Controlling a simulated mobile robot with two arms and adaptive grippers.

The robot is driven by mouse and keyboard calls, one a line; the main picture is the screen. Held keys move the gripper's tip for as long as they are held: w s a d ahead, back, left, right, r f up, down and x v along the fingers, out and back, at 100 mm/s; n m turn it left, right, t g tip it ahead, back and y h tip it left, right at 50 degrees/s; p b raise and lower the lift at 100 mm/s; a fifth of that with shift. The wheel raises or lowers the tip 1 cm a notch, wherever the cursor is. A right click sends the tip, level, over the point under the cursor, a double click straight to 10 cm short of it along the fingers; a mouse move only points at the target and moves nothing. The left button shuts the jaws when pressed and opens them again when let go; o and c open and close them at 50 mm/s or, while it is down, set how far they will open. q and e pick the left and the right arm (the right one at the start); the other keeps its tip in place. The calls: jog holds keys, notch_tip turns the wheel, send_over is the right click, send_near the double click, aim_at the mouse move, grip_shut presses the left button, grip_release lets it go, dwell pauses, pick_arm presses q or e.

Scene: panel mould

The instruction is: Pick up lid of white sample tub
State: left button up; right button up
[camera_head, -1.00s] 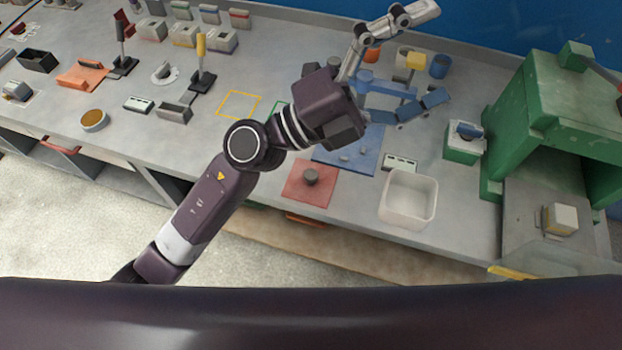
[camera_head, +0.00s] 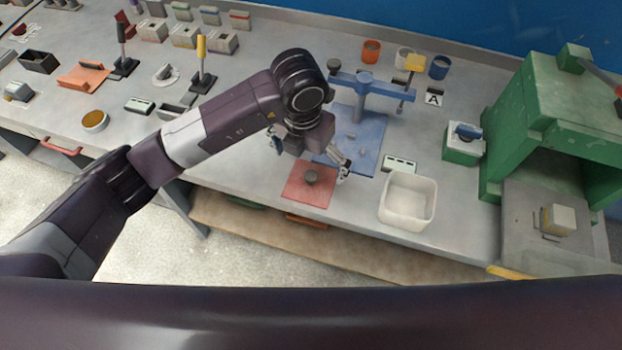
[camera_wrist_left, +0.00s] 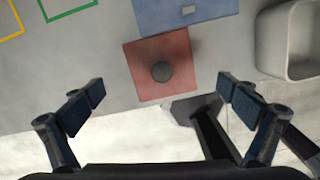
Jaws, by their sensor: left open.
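A flat red square (camera_head: 297,192) with a dark round knob (camera_head: 311,176) lies near the bench's front edge and looks like the lid. In the left wrist view the red square (camera_wrist_left: 145,58) and knob (camera_wrist_left: 162,71) show just ahead of the fingers. An open, empty white tub (camera_head: 425,212) stands to its right; its wall shows at the right of the wrist view (camera_wrist_left: 272,45). My left gripper (camera_head: 309,157) is open and empty, above the red square, its fingers apart on either side and not touching it. My right gripper is not in view.
A blue plate (camera_head: 368,150) with a blue stand (camera_head: 363,90) lies behind the red square. A small white-and-dark block (camera_head: 399,163) sits behind the tub. A green press-like frame (camera_head: 540,120) stands at the right. The bench's front edge is close by.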

aim_at(311, 176)
pick_arm(q)
notch_tip(311, 176, down, 4)
jog(key=shift+s+d+f+p, duration=0.15)
jog(key=shift+f+p, duration=0.1)
jog(key=shift+p, duration=1)
jog(key=shift+f, duration=0.65)
jog(key=shift+w, duration=0.2)
jog(key=c, duration=1.5)
jog(key=shift+s, duration=0.15)
grip_shut()
